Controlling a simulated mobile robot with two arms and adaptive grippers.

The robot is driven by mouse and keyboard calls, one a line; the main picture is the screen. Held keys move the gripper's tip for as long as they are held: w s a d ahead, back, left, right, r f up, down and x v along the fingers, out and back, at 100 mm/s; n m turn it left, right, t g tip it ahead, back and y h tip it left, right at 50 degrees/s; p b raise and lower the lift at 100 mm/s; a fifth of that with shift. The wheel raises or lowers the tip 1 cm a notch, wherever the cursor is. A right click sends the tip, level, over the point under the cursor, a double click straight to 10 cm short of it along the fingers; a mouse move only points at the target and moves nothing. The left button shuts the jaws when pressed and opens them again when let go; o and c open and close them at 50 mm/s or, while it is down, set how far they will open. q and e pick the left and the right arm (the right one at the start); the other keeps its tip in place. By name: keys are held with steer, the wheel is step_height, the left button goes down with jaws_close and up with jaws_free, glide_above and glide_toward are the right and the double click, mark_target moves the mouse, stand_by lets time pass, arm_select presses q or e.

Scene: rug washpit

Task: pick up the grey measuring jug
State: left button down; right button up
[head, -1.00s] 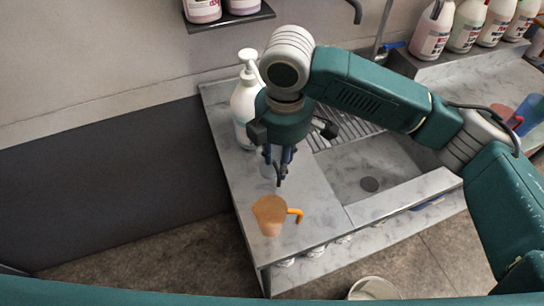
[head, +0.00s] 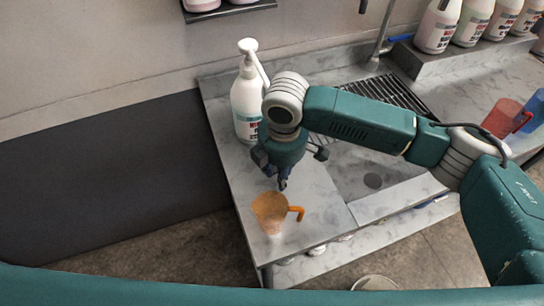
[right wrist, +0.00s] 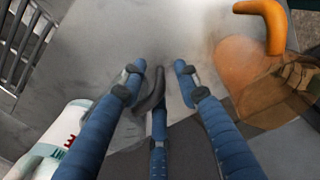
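In the right wrist view a dark grey curved handle (right wrist: 152,92) shows between the fingers of my right gripper (right wrist: 158,85); it looks like the grey measuring jug's handle. The jug's body is see-through or hidden, and I cannot make out its outline. The right gripper's fingers are spread, with no clear grip on the handle. In the head view the right gripper (head: 280,182) points down over the grey counter, just behind an orange jug (head: 268,212), and the grey jug is mostly hidden there. My left gripper is not in view.
The orange jug also stands close in the right wrist view (right wrist: 250,75). A white pump bottle (head: 246,100) stands behind the gripper. The marble counter (head: 235,175) has a sink (head: 375,198) to the right. A red jug (head: 503,118) and a blue jug (head: 535,110) stand far right.

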step_height(320, 180, down, 2)
steer(key=shift+f, duration=0.35)
jaws_close()
steer(key=shift+w+r, duration=0.1)
steer(key=shift+r, duration=0.1)
